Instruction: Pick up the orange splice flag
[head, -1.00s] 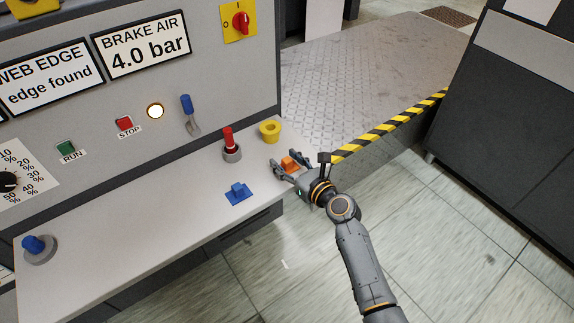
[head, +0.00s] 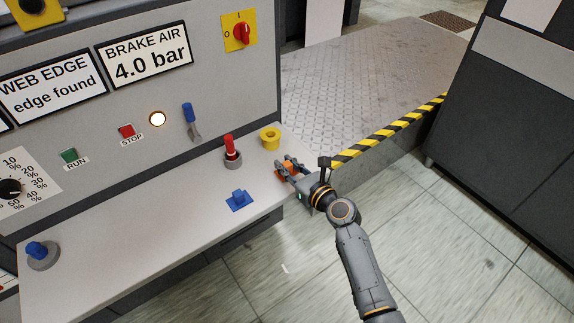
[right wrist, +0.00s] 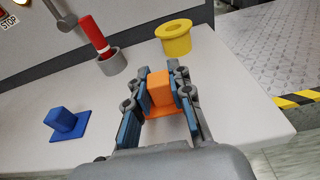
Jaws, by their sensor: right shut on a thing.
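The orange splice flag (right wrist: 160,88) is a block on a flat orange base, near the right end of the grey shelf. In the head view the orange splice flag (head: 289,169) is partly covered by the fingers. My right gripper (head: 288,165) reaches in from the right and is shut on the flag, one finger on each side of its block. In the right wrist view both blue-padded fingers of the right gripper (right wrist: 158,82) flank the block. The flag's base appears to be at the shelf surface; I cannot tell whether it is lifted. My left gripper is not in view.
The control panel (head: 90,130) rises behind. A striped edge (head: 390,130) lies to the right.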

